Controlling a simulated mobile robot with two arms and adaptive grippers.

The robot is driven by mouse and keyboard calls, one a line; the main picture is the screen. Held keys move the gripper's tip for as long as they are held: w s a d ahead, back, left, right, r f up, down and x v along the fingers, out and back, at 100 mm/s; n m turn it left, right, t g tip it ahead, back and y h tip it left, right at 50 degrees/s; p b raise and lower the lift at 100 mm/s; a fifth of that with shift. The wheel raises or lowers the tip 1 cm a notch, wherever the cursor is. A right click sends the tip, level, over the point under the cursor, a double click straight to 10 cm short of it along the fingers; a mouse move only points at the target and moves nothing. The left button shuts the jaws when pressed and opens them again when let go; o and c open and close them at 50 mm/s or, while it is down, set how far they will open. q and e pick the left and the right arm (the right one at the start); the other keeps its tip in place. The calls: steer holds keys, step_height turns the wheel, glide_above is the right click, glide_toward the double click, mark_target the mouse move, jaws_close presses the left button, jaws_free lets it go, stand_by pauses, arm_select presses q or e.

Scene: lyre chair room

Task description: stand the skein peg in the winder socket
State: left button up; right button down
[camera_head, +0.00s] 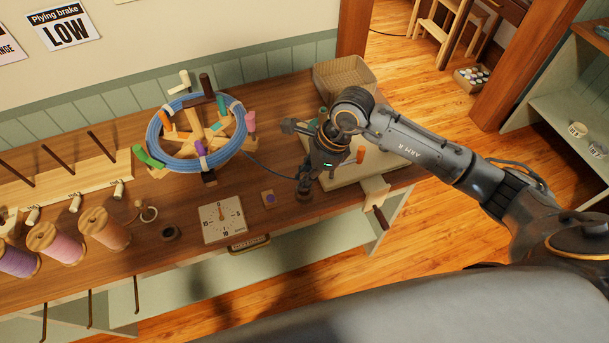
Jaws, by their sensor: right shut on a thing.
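The winder (199,140) stands on the bench at left of centre, with wooden arms and several coloured pegs carrying a ring of blue yarn (158,148). I cannot make out which socket on it is empty. My right gripper (306,181) points down, right of the winder and above the front left corner of a pale board (345,172). It is shut on a small piece, seemingly the skein peg, mostly hidden by the fingers; its tilt cannot be told. An orange peg (361,155) stands on the board behind my wrist. My left gripper is not in view.
Large thread spools (103,228) stand at left. Some bench between winder and gripper is bare.

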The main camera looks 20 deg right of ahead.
steer(key=shift+b, duration=0.55)
stand_by(0.9)
steer(key=shift+f+b, duration=1.55)
steer(key=shift+b, duration=0.15)
steer(key=c, duration=1.2)
jaws_free()
steer(key=shift+r, duration=0.1)
steer(key=v, duration=1.2)
